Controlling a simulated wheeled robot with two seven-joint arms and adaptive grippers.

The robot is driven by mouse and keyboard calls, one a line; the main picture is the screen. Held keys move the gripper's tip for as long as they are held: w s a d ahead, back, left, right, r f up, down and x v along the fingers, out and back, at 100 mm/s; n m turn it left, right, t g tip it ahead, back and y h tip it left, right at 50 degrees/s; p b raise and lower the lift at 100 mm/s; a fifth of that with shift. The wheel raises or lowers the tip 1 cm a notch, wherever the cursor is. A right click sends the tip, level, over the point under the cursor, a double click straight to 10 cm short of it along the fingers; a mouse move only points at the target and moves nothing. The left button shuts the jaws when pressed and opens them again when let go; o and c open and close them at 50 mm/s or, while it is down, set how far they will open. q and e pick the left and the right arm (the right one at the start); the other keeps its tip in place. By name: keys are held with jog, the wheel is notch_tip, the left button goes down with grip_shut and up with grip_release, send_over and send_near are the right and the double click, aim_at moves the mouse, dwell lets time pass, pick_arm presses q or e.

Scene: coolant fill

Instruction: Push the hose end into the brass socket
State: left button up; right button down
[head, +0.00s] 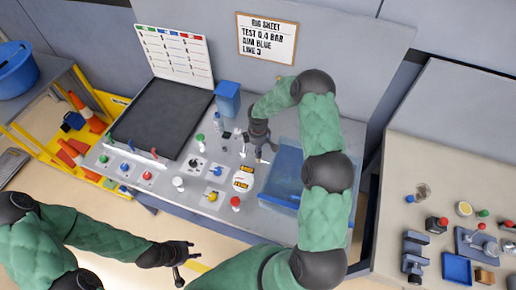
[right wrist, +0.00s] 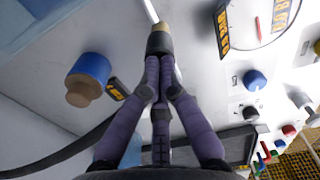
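My right gripper (head: 259,146) points down over the back of the worktop, left of the blue tray. In the right wrist view its fingers (right wrist: 158,66) close together on the hose end (right wrist: 159,42), a tan-brass piece with a dark collar and a pale, thin tip. A dark hose (right wrist: 75,141) curves away to the lower left, partly hidden behind the fingers. A blue cylinder with a brass-coloured end (right wrist: 86,78) stands apart to the left; I cannot tell whether it is the socket. My left gripper (head: 188,262) is open and empty in front of the worktop.
The blue tray (head: 283,198) is right of my right gripper. A round gauge (head: 243,181) and several coloured knobs lie in front. A blue container (head: 228,97) and dark panel (head: 160,115) stand back left. A side table (head: 405,180) is at right.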

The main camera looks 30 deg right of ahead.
jog(key=shift+r+p, duration=0.9)
jog(key=shift+r, duration=1.1)
notch_tip(320, 180, up, 11)
jog(key=shift+f, duration=0.1)
